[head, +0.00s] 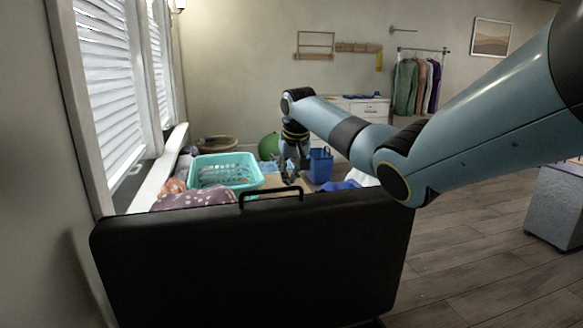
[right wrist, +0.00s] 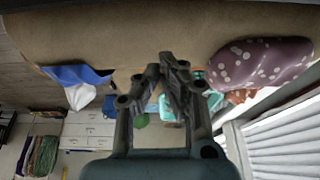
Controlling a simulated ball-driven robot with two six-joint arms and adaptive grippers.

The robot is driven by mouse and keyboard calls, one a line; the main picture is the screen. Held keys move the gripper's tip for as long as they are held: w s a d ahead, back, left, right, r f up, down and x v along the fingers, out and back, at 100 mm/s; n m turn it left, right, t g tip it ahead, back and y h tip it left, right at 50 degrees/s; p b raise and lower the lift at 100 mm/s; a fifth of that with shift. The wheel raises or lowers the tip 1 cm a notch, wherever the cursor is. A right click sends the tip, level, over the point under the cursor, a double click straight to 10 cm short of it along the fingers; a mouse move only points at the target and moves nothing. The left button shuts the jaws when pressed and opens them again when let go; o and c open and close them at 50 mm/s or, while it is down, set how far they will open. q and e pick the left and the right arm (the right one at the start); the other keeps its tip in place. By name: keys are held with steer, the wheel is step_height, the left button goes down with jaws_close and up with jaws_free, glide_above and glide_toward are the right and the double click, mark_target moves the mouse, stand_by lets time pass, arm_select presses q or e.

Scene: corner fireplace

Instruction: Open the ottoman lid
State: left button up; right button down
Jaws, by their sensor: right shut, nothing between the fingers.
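The dark ottoman lid (head: 250,260) stands upright at the front of the head view, its broad face toward me. A black bar handle (head: 270,193) is on its top edge. Behind the lid, my right gripper (head: 291,176) hangs down over the tan surface (head: 272,181), beyond the handle and apart from it. In the right wrist view, the right gripper's fingers (right wrist: 168,78) are shut with nothing between them, in front of the tan surface (right wrist: 140,35). The ottoman's lower body is mostly hidden by the lid. My left gripper is not in view.
Behind the lid are a purple dotted cloth (head: 195,199), a teal basket (head: 226,170), blue cloth (head: 337,186) and a blue bin (head: 319,165). The window (head: 110,80) is close on the left. A grey box (head: 556,205) stands right; wooden floor (head: 470,250) between is clear.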

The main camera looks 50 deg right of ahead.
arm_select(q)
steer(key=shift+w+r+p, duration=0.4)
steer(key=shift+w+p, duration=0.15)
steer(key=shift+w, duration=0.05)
arm_select(e)
steer(key=shift+s+a+f, duration=0.25)
steer(key=shift+s+a, duration=0.25)
steer(key=shift+s, duration=0.35)
steer(key=shift+s+a+f, duration=0.25)
steer(key=shift+s+a, duration=0.25)
steer(key=shift+s, duration=0.3)
